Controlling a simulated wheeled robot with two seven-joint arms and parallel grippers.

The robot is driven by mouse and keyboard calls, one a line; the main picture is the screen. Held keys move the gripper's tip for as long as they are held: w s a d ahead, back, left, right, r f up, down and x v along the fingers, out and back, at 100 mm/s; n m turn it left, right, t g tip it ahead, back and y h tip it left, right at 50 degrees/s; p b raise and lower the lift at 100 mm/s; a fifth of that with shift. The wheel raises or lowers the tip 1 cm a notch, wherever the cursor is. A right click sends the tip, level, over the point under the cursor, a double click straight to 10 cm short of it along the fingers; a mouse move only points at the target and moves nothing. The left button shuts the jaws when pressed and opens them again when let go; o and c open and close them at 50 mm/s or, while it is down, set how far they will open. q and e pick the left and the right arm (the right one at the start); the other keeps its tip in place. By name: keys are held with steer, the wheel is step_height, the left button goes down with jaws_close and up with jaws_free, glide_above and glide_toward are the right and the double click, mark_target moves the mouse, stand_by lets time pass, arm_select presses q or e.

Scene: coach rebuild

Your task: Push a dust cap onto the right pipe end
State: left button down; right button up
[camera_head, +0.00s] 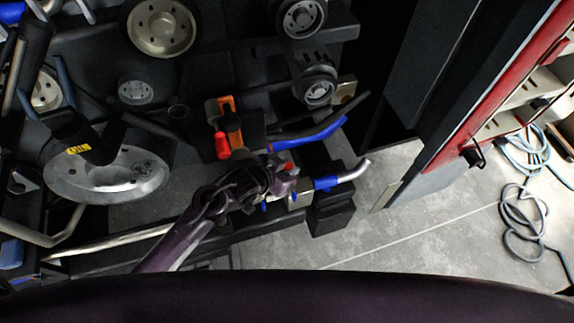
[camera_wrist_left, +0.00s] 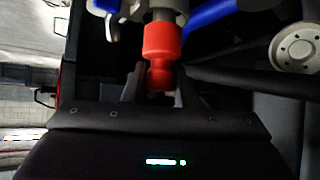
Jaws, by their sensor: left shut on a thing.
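My left gripper (camera_head: 284,178) reaches in from the left in the head view. In the left wrist view my left gripper (camera_wrist_left: 158,82) is shut on the narrow end of a red dust cap (camera_wrist_left: 157,40). The cap's wide end lines up with a grey metal pipe end (camera_wrist_left: 161,14) and appears to touch it; how far it covers the pipe I cannot tell. In the head view only a little of the red cap (camera_head: 289,166) shows past the gripper. A blue-sleeved pipe (camera_head: 327,183) with a bent silver tip lies just right of it. My right gripper is not in view.
A red cap-like piece (camera_head: 222,146) sits by an orange part (camera_head: 231,118) on the dark machinery. A blue hose (camera_head: 310,135) runs close above the gripper. Pulleys (camera_head: 160,27) and a large silver drum (camera_head: 107,174) crowd the left. Grey floor (camera_head: 420,235) is open at lower right.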

arm_select(q)
steer(key=shift+f, duration=0.1)
stand_by(0.4)
steer(key=shift+f, duration=0.5)
steer(key=shift+f+b, duration=0.1)
steer(key=shift+b, duration=0.2)
steer(key=shift+f, duration=0.5)
steer(key=shift+f+b, duration=0.4)
steer(key=shift+f, duration=0.05)
steer(key=shift+s+f, duration=0.1)
steer(key=shift+f, duration=0.1)
stand_by(0.4)
steer(key=c, duration=1.1)
jaws_free()
